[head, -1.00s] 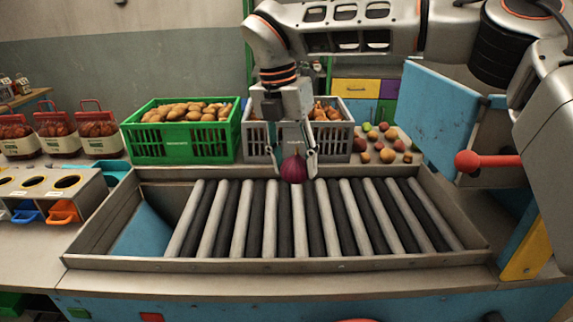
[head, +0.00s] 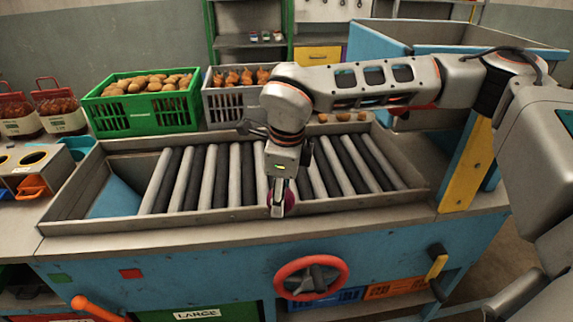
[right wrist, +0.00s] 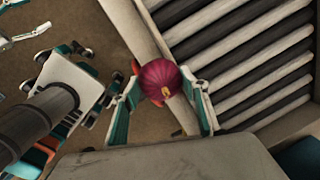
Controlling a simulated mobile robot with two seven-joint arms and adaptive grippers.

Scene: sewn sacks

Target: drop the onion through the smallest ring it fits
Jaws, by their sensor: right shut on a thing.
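My right gripper (head: 283,205) is shut on a red onion (head: 290,199) and holds it over the front edge of the roller table. In the right wrist view the onion (right wrist: 160,79) sits between the two fingertips (right wrist: 165,92). The grey box with round rings (head: 33,158) stands at the left edge of the head view, to the left of the gripper; two rings show there, the outer one cut by the edge. My left gripper (right wrist: 28,22) appears only at the top left corner of the right wrist view, fingers apart and empty.
The roller table (head: 150,233) has a raised metal rim and bare rollers. A green crate of potatoes (head: 137,115) and a grey crate of onions (head: 228,105) stand behind it. A red handwheel (head: 311,278) is on the blue front. Bagged goods (head: 60,112) stand at far left.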

